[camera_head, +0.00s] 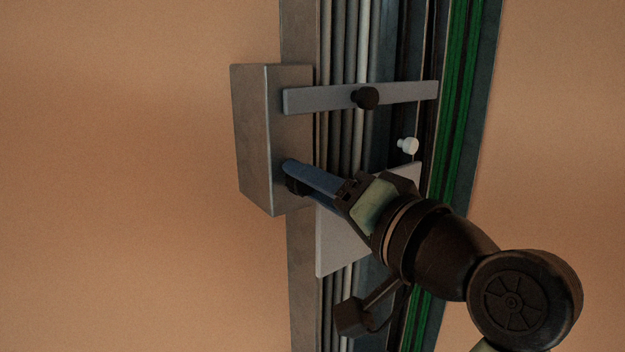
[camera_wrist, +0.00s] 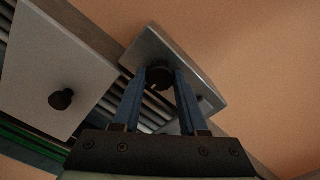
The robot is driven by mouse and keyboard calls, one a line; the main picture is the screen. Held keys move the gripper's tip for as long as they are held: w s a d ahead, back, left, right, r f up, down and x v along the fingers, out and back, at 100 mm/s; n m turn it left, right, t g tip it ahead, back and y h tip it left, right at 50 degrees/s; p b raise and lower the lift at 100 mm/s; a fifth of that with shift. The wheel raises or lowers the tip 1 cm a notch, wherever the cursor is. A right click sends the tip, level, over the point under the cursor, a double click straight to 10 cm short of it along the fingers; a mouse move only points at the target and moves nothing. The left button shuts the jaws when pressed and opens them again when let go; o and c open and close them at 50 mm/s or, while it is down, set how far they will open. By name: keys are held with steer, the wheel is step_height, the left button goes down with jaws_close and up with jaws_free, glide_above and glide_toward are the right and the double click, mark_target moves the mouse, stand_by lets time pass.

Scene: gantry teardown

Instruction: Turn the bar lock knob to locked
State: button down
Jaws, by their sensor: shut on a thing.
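A dark round knob (camera_head: 295,186) sits on the side face of a grey metal box (camera_head: 251,135); I take it to be the bar lock knob. In the wrist view the knob (camera_wrist: 160,78) lies between the two blue fingertips. My gripper (camera_head: 289,172) reaches in from the lower right and is shut on this knob. The fingers partly cover it in the head view, and I cannot read its turn angle or any mark. A flat grey bar (camera_head: 325,98) runs from the box across the rails, above my gripper, with a dark knob (camera_head: 366,98) on it.
A light grey plate (camera_head: 335,247) lies over the rails, partly behind my arm. Its dark knob (camera_wrist: 62,99) shows in the wrist view. A small white knob (camera_head: 408,145) stands right of the fingers. Green strips (camera_head: 460,80) run along the right side. Space left of the box is clear.

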steer(key=shift+r, duration=0.1)
steer(key=shift+c, duration=2.2)
jaws_free()
steer(key=b+v, duration=0.6)
steer(key=v, duration=0.7)
steer(key=shift+w, duration=0.1)
steer(key=w+a+t+h+b, duration=0.4)
steer(key=t+h, duration=0.2)
steer(key=t, duration=0.1)
steer(key=s+a+r+n+t+h+b, duration=0.1)
steer(key=s+a+r+n+t+h, duration=0.2)
steer(key=s, duration=0.5)
steer(key=r+t+h, duration=0.1)
steer(key=t, duration=0.1)
steer(key=shift+a+r+t+h+b, duration=0.3)
steer(key=shift+a, duration=0.1)
